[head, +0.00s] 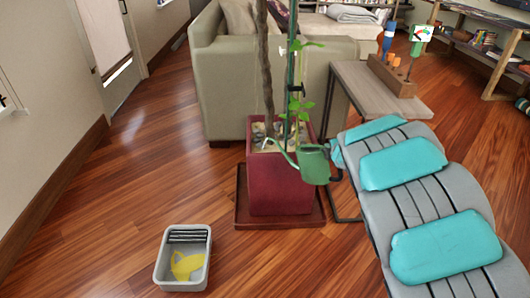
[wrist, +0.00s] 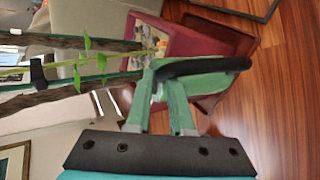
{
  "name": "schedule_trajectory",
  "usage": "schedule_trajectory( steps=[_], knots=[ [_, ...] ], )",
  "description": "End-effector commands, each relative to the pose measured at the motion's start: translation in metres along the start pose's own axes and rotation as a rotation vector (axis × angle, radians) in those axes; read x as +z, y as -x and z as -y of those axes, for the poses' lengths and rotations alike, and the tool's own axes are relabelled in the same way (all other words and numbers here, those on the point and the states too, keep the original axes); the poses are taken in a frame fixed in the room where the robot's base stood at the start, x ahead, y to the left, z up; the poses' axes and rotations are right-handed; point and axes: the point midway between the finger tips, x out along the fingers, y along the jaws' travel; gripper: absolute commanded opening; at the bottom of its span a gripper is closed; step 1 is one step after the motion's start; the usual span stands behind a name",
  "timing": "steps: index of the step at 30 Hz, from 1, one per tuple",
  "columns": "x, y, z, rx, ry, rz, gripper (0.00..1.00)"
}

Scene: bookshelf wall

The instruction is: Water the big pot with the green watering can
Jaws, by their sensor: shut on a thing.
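The big pot (head: 280,188) is a dark red square planter on a matching saucer (head: 315,215), with soil, stones and a tall plant (head: 265,70). The green watering can (head: 313,165) is at the pot's right front, its thin spout (head: 281,153) reaching up and left across the rim. No water shows coming out. My gripper (head: 335,160) is shut on the can at its right side, mostly hidden by my arm. In the wrist view, the can's body and black handle (wrist: 205,66) are beyond my gripper (wrist: 163,90), with the red pot (wrist: 200,40) behind.
A grey bin (head: 182,258) with something yellow inside stands on the floor at front left. A sofa (head: 230,85) is behind the pot. A small side table (head: 380,95) with a wooden block stands right of it. Left floor is mostly clear.

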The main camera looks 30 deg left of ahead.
Motion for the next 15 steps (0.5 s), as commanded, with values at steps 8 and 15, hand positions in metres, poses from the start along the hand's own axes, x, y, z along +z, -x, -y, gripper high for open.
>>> schedule_trajectory(
  steps=[8,15],
  knots=[
    [-0.0015,0.0028,-0.0086,-0.015,0.01,0.003,0.0],
    [-0.001,0.0033,-0.01,-0.02,0.016,0.006,0.0]
  ],
)
